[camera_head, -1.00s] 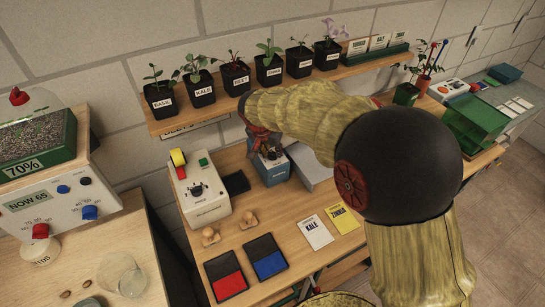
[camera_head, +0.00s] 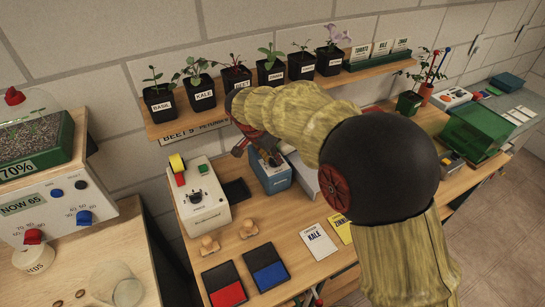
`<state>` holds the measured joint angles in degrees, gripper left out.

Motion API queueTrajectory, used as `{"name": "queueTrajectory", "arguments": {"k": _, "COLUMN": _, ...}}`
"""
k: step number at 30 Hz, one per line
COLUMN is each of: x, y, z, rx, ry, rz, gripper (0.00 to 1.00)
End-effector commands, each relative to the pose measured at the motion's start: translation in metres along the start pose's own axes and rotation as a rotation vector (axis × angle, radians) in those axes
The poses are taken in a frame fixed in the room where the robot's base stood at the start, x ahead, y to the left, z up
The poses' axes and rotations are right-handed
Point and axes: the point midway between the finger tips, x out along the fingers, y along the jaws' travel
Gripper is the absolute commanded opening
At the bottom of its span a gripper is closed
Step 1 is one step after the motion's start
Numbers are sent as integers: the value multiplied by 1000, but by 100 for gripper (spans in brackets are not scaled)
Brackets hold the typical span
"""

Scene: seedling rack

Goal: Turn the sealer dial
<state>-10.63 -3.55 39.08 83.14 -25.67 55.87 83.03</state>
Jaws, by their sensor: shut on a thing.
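A small blue box-shaped machine (camera_head: 277,178), which I take for the sealer, stands on the wooden bench below the plant shelf. Its label is too small to read. My gripper (camera_head: 266,156) reaches down to its top from the upper left, tilted. The fingers are shut on a small dark part there, which looks like its dial. The fingers and wrist hide most of this part, so its pointer and setting cannot be read.
A white machine (camera_head: 208,212) with a yellow roll and its own dial stands left of the blue one. A dark pad (camera_head: 236,190) lies between them. Seedling pots (camera_head: 202,96) line the shelf just above my wrist. Stamps, ink pads (camera_head: 265,268) and seed packets (camera_head: 318,242) lie in front.

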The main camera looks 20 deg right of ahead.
Motion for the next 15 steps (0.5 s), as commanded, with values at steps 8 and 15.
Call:
{"name": "queueTrajectory", "arguments": {"k": 8, "x": 0, "y": 0, "z": 1, "rx": -1, "ry": -1, "rz": -1, "gripper": 31}}
{"name": "queueTrajectory", "arguments": {"k": 15, "x": 0, "y": 0, "z": 0, "rx": -1, "ry": -1, "rz": -1, "gripper": 44}}
